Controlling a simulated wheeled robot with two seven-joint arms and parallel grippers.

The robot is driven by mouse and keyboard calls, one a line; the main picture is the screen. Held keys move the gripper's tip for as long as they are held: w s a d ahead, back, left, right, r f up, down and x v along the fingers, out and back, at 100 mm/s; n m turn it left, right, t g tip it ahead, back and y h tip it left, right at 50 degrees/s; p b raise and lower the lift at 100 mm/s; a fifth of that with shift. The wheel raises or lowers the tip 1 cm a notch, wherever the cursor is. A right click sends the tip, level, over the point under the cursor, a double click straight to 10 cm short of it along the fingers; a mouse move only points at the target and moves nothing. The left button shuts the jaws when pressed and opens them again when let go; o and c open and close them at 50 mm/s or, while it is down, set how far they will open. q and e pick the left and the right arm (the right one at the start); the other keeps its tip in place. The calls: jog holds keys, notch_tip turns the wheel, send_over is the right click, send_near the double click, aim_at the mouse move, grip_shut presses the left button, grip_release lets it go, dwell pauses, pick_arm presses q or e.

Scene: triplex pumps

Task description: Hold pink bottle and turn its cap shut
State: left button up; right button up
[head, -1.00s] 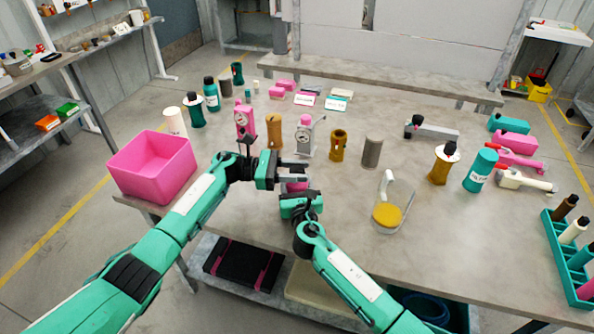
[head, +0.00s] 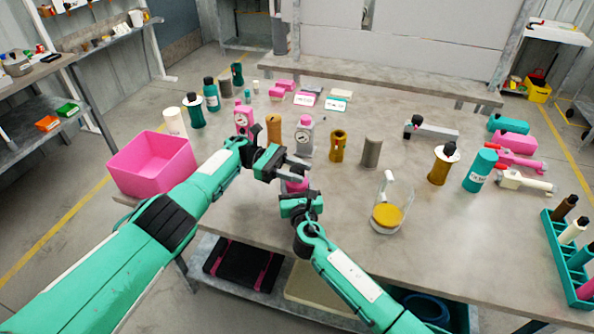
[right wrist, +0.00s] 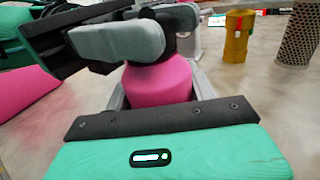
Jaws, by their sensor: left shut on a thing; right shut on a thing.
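The pink bottle (head: 295,187) stands upright near the table's front edge, mostly hidden by my grippers in the head view. Its pink body (right wrist: 160,84) shows clearly in the right wrist view. My right gripper (head: 300,194) is shut around the body from the front. My left gripper (head: 293,167) is above it, its grey fingers shut at the bottle's top. In the right wrist view the left fingers (right wrist: 150,32) cover the top. The cap itself is hidden between them, so I cannot tell how far it is turned.
A pink bin (head: 152,163) stands at the table's left edge. Behind the grippers stand a brown cylinder (head: 274,128), a gold cylinder (head: 338,146) and a grey one (head: 371,152). A clear container with yellow contents (head: 387,216) is to the right. The table's centre right is mostly clear.

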aim_at(296, 169)
pick_arm(q)
jog(key=shift+s+f, duration=0.1)
jog(key=shift+f, duration=0.05)
dwell(0.5)
jog(key=o, duration=1)
jog(key=shift+a, duration=0.1)
jog(key=shift+r, duration=5.05)
